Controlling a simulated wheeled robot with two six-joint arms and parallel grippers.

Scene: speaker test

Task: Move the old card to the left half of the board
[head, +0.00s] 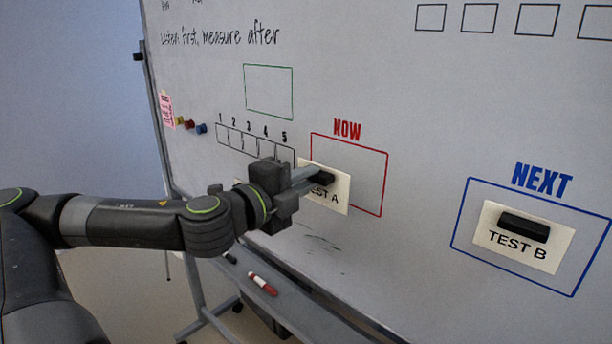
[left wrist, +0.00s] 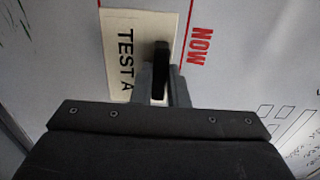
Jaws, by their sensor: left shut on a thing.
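The cream card marked TEST A (head: 338,187) is on the whiteboard (head: 400,110), in the lower left of the red NOW frame (head: 384,180) and partly past its left edge. It has a black magnetic handle (head: 321,178). My left gripper (head: 312,178) is shut on that handle. In the left wrist view the black handle (left wrist: 160,65) stands between the fingers, with the TEST A card (left wrist: 130,45) behind it. A second card, TEST B (head: 520,252), with its own black handle (head: 524,228), sits inside the blue NEXT frame (head: 456,222). My right gripper is not seen.
Left of the NOW frame are a numbered row of boxes (head: 230,136) and an empty green frame (head: 268,92). Small coloured magnets (head: 190,125) and a pink note (head: 166,109) are at the left edge. A red marker (head: 262,284) lies on the tray (head: 290,305) below.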

